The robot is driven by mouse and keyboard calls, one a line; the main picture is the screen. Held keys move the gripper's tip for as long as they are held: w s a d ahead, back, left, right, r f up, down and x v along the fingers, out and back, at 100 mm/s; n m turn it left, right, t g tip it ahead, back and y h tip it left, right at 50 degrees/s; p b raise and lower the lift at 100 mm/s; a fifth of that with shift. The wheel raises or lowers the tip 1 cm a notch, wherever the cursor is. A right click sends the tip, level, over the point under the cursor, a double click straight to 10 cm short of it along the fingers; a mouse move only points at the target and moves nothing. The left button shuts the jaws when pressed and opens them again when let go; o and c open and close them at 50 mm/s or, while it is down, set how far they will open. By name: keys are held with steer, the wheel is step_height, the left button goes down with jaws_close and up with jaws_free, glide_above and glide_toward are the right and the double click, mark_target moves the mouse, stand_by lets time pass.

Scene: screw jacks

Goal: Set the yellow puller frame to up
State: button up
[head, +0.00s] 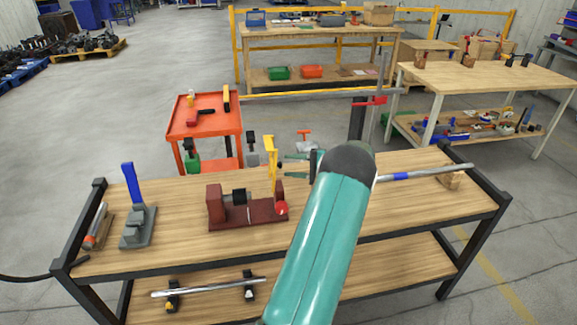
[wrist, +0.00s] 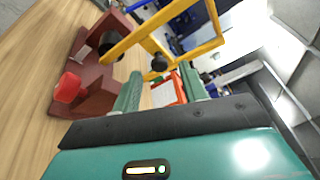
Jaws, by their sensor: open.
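The yellow puller frame (head: 270,155) stands upright at the right part of a dark red jack base (head: 230,218) on the wooden bench. In the wrist view the yellow frame (wrist: 127,44) crosses the upper middle, beyond my fingertips. A black round part (wrist: 159,63) shows by the frame. The base has a red knob (head: 281,208), also at left in the wrist view (wrist: 68,88). My gripper (head: 296,167) is open, just right of the frame. Its two teal fingers (wrist: 162,88) show nothing held between them. Whether a fingertip touches the frame is unclear.
A grey jack with a blue lever (head: 131,185) stands left on the bench. A rod with a blue band (head: 400,176) lies to the right. An orange cart (head: 206,127) is behind. My arm hides the bench's middle right.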

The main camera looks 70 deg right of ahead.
steer(key=s+d, duration=0.1)
steer(key=s, duration=1.1)
steer(key=shift+d+r, duration=0.15)
steer(key=shift+r, duration=0.25)
